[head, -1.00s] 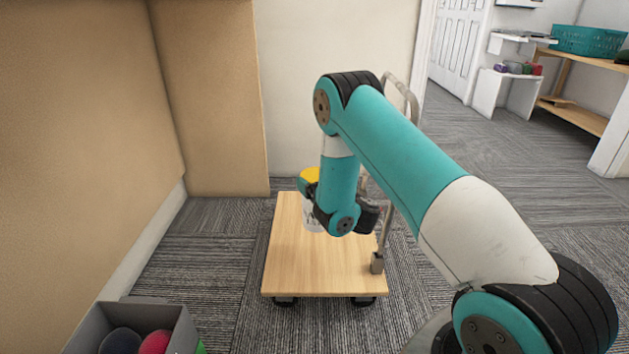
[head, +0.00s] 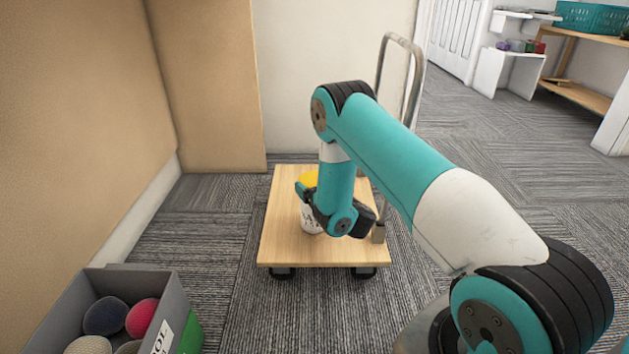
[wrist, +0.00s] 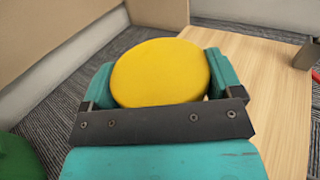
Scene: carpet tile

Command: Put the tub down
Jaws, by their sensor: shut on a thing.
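The tub (head: 310,219) is white with dark markings and a yellow lid. Its round yellow lid (wrist: 160,73) fills the middle of the wrist view. My gripper (wrist: 158,80) is shut on the tub, with a teal finger on each side of the lid. In the head view my gripper (head: 306,192) is partly hidden by my own arm. The tub is upright over the wooden deck of a wheeled trolley (head: 285,240). I cannot tell whether its base touches the deck.
A metal handle (head: 418,75) rises from the trolley's right side. A grey bin (head: 60,310) with several balls stands on the carpet at lower left. A tan wall or panel (head: 80,110) runs along the left. The deck's left and front parts are bare.

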